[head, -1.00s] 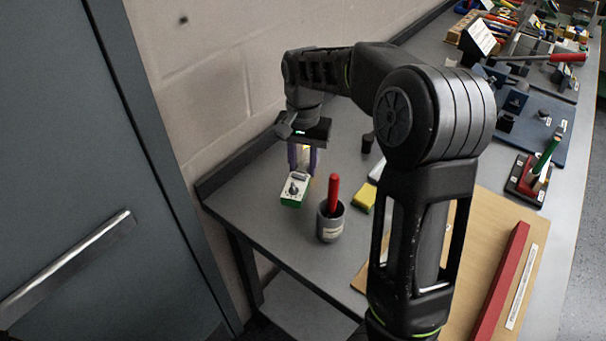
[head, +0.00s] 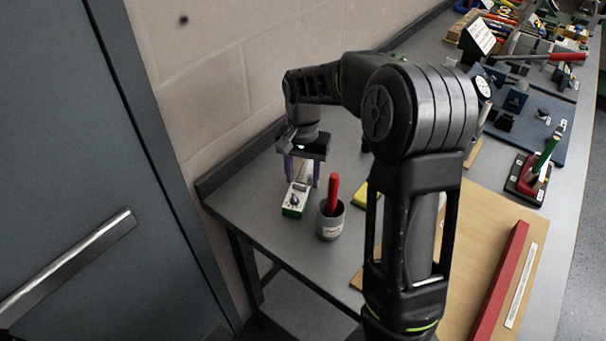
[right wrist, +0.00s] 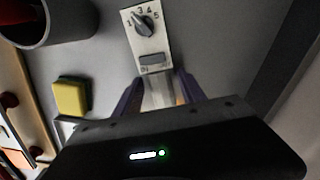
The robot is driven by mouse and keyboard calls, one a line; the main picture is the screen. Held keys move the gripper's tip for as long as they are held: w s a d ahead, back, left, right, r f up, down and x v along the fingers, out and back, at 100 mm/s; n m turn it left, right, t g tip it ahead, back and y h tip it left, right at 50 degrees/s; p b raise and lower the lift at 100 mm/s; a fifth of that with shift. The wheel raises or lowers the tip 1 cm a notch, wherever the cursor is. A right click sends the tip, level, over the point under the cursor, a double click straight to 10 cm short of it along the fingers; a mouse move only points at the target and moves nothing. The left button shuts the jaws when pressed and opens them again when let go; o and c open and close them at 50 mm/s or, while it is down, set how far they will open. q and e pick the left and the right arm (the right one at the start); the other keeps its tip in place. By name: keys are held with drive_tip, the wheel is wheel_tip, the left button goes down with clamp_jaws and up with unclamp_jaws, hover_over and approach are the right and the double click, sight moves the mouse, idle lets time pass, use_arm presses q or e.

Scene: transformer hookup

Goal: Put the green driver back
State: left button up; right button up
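A green-handled driver (head: 546,153) stands tilted in a small red and black stand (head: 521,187) at the right of the bench in the head view. My right gripper (head: 302,182) is far from it, low over the left end of the bench. The meter's dial face shows in the right wrist view (right wrist: 149,38), beyond the fingertips (right wrist: 160,85). The fingers look apart from it. My left gripper is not in view.
A grey cup (head: 331,222) holding a red-handled tool (head: 333,193) stands close to the meter. A yellow block (head: 366,196) lies to the right. A wooden board with a red bar (head: 500,285) and a blue board (head: 545,130) lie farther right. My arm hides the middle of the bench.

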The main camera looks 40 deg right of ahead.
sight(303, 176)
drive_tip(key=shift+o, duration=0.3)
drive_tip(key=shift+r, duration=0.1)
wheel_tip(303, 176, up, 12)
idle(0.4)
idle(0.8)
